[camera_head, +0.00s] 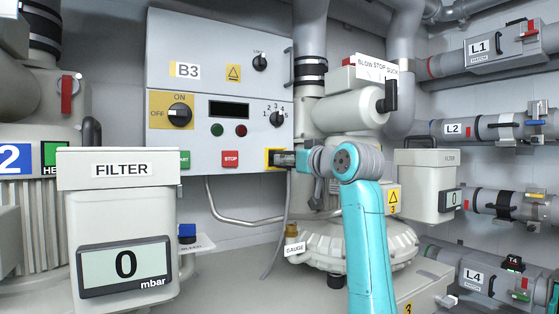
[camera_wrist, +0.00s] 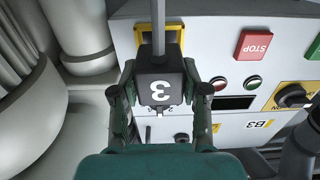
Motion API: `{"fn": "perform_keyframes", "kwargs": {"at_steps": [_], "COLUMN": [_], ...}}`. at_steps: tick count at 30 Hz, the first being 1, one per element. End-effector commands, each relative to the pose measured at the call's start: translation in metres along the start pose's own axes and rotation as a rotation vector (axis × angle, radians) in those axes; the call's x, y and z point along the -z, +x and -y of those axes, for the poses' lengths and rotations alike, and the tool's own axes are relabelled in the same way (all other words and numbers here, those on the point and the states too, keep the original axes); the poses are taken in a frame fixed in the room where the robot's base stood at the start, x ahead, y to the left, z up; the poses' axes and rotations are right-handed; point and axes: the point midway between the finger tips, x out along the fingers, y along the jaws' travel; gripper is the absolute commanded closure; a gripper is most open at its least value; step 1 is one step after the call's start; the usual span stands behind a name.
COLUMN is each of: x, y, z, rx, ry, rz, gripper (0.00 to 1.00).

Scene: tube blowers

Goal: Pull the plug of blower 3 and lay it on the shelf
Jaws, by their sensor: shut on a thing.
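The plug (camera_wrist: 160,80) is a black block with a white 3, upside down in the wrist view. A grey cable (camera_wrist: 158,25) runs from it, and hangs below the panel in the camera_head view. My gripper (camera_wrist: 158,100) is shut on the plug, one finger on each side. In the camera_head view the plug (camera_head: 284,158) is in front of the yellow-framed socket (camera_head: 268,152) on the B3 panel (camera_head: 215,55). I cannot tell whether its contacts are in the socket. A pale ledge (camera_head: 205,243) shows left of the cable; I cannot tell if it is the shelf.
A FILTER box (camera_head: 118,190) fills the left foreground. A blue knob (camera_head: 187,232) stands at the ledge. A grey pipe (camera_head: 245,218) bends below the panel. The round blower housing (camera_head: 375,250) and a GAUGE fitting (camera_head: 292,240) are close under my arm. Pipes line the right wall.

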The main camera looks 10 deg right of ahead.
Motion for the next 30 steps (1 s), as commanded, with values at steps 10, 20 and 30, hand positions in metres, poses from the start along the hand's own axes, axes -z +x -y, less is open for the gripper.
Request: {"fn": "perform_keyframes", "kwargs": {"at_steps": [10,20,30], "x": [0.000,0.000,0.000], "y": [-0.015,-0.027,-0.028], "z": [-0.001,0.000,0.000], "rx": [0.000,-0.001,-0.001], "ry": [0.001,0.000,0.000], "rz": [-0.001,-0.001,-0.001], "gripper": [1.00,1.00,1.00]}}
